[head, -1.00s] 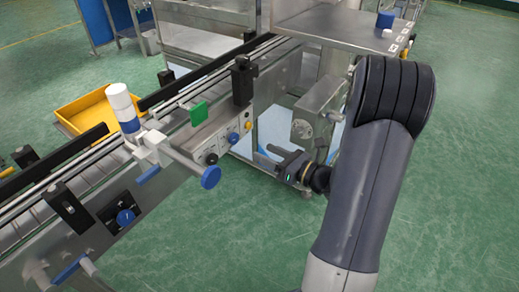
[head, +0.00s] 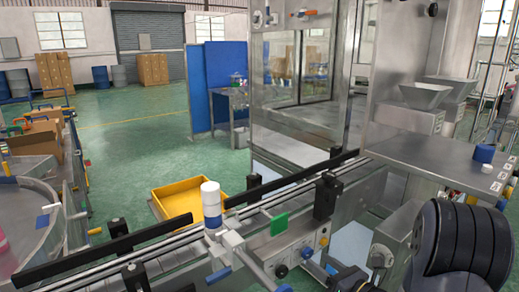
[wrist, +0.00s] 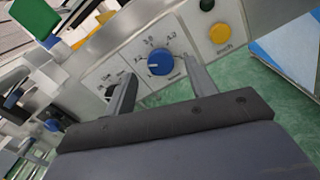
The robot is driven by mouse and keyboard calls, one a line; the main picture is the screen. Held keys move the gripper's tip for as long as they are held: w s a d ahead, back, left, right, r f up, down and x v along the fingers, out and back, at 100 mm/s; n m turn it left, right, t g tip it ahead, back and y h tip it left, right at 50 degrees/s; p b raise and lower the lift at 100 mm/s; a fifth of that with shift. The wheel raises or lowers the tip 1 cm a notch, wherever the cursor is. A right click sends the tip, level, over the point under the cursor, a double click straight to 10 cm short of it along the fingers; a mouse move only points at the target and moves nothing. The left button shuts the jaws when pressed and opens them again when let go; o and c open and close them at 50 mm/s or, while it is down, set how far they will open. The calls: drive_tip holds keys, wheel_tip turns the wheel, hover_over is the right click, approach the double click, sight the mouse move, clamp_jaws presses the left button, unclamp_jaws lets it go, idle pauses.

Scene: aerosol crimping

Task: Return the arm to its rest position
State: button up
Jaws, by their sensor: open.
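My gripper (wrist: 160,82) is open and empty in the wrist view, its two fingers spread in front of the conveyor's control panel (wrist: 125,65). A blue dial (wrist: 160,62) shows between the fingers; I cannot tell the exact gap to it. In the head view my black and grey arm (head: 465,245) is at the lower right. Part of my gripper (head: 335,272) shows at the bottom edge, beside the front of the conveyor; the rest is cut off. A white can with a blue band (head: 211,205) stands upright at the conveyor, away from my gripper.
The conveyor (head: 155,262) crosses the foreground, with black posts and a green tag (head: 279,223). A yellow tray (head: 178,197) lies behind it. A steel table (head: 430,160) with a blue cylinder (head: 484,153) stands right. A round steel table (head: 40,225) is at left. Green floor is open beyond.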

sight(310, 254)
drive_tip(key=x, duration=0.4)
idle(0.3)
